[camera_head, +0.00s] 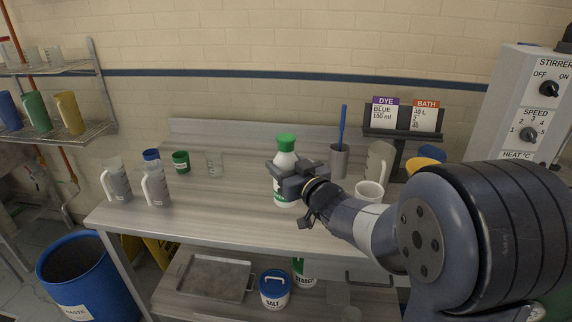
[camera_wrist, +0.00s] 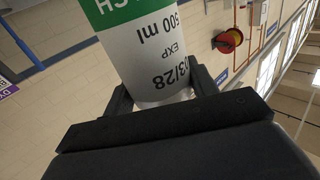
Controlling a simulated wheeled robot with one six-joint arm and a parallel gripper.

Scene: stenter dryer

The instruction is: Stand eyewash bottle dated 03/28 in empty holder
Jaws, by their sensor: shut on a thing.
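The eyewash bottle (camera_head: 285,159) is white with a green cap and green label parts. It stands upright above the middle of the steel bench in the head view. My gripper (camera_head: 288,178) is shut around its body from the right. In the wrist view the bottle (camera_wrist: 152,50) sits between the two dark fingers, and its label reads 500 ml and EXP 03/28, upside down. I cannot tell if its base touches the bench. I cannot make out an empty holder in either view.
The bench (camera_head: 225,222) carries white-handled jugs (camera_head: 156,187), a green cup (camera_head: 181,161), a grey cylinder with a blue stick (camera_head: 339,160) and a white mug (camera_head: 369,191). A card stand (camera_head: 402,135) and control box (camera_head: 530,110) are at the right. Bench front-centre is clear.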

